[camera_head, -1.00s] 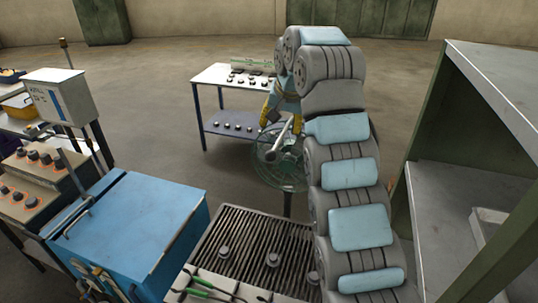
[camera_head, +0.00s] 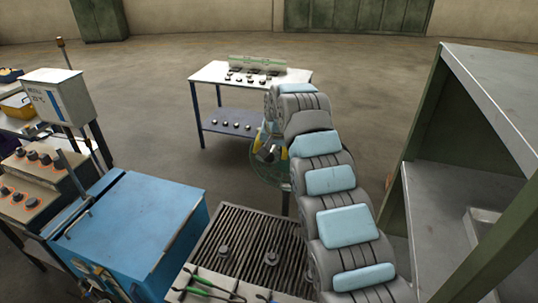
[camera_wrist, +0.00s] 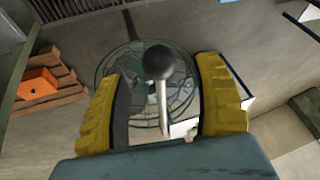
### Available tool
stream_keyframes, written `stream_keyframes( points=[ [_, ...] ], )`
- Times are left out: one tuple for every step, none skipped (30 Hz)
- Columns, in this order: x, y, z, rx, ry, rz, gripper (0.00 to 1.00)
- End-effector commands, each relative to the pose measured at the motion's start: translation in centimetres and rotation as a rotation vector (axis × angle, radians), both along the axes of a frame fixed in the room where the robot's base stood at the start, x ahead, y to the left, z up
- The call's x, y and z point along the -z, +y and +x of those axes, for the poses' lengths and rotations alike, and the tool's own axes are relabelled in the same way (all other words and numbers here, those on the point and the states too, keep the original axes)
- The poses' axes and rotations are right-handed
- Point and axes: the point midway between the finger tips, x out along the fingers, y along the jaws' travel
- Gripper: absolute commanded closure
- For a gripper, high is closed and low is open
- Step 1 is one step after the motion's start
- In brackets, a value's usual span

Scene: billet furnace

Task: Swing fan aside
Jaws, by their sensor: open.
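The fan (camera_head: 270,171) has a round green wire cage on a stand. In the head view my arm hides much of it. In the wrist view the fan's cage (camera_wrist: 108,72) lies beyond my fingers. A pale rod handle with a dark ball knob (camera_wrist: 159,61) rises in front of the cage. My gripper (camera_wrist: 160,88) is open, with one yellow-padded finger on each side of the handle. No contact between fingers and handle shows. In the head view my gripper (camera_head: 268,146) is low in front of the fan, partly hidden.
A slatted grate (camera_head: 250,245) with small round billets stands in front of the fan, with tongs at its near edge. A blue cabinet (camera_head: 130,225) is at left, a grey shelf (camera_head: 450,215) at right. A white-topped table (camera_head: 215,75) stands behind; open floor surrounds it.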

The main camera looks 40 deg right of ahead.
Motion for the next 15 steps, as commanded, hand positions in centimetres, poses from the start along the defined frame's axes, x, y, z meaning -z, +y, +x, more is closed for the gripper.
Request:
stream_keyframes(
  points=[
    [0.5,0.0,0.1,0.000,0.005,0.003,0.34],
    [0.7,0.0,0.3,-0.002,0.005,0.003,0.34],
    [1.0,0.0,0.5,-0.003,0.003,0.002,0.34],
    [1.2,0.0,0.7,-0.003,0.002,0.000,0.34],
    [1.4,-0.1,0.7,-0.003,0.001,0.000,0.34],
    [1.7,-0.2,0.8,-0.002,0.003,0.001,0.34],
    [1.9,-0.3,0.8,-0.001,0.004,0.002,0.34],
    [2.1,-0.3,0.9,-0.001,0.005,0.002,0.34],
    [2.4,-0.3,1.0,-0.001,0.005,0.002,0.34],
    [2.5,-0.3,1.0,-0.001,0.004,0.001,0.34],
    [2.6,-0.3,1.1,-0.001,0.004,0.002,0.34],
    [2.7,-0.4,1.2,-0.001,0.002,0.000,0.34],
    [2.7,-0.4,1.2,-0.001,0.002,0.000,0.34],
    [2.8,-0.4,1.2,-0.001,0.000,0.000,0.34],
    [2.8,-0.5,1.3,-0.001,-0.001,-0.001,0.34]
  ],
)
